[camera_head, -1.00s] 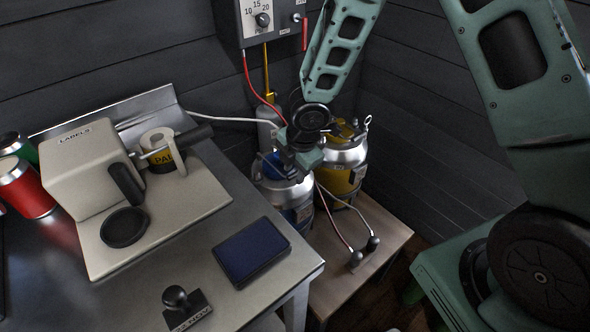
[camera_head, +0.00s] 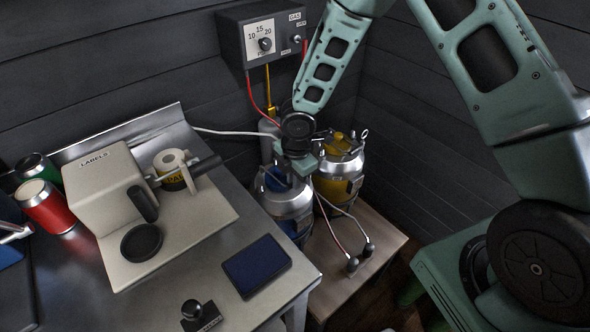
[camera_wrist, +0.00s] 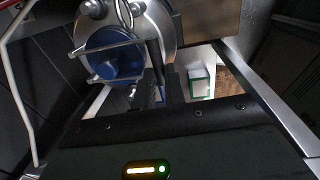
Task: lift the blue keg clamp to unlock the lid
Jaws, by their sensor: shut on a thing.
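The blue keg (camera_head: 289,207) has a silver top and stands on the low wooden stand behind the bench. Its blue lid (camera_wrist: 112,62) shows from above in the wrist view, with a bent metal wire clamp (camera_wrist: 108,48) across it. My gripper (camera_head: 285,172) is over the top of the blue keg, and its dark fingers (camera_wrist: 154,84) reach down at the lid's right side in the wrist view. The gripper is shut on the clamp, though the exact grip spot is dark and partly hidden. My wrist hides part of the lid in the head view.
A yellow keg (camera_head: 335,190) stands close to the right of the blue one. Hoses run around both kegs from the gas box (camera_head: 275,38) on the wall. The steel bench (camera_head: 215,270) holds a label machine (camera_head: 110,180), a blue pad (camera_head: 256,266) and a stamp (camera_head: 196,312).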

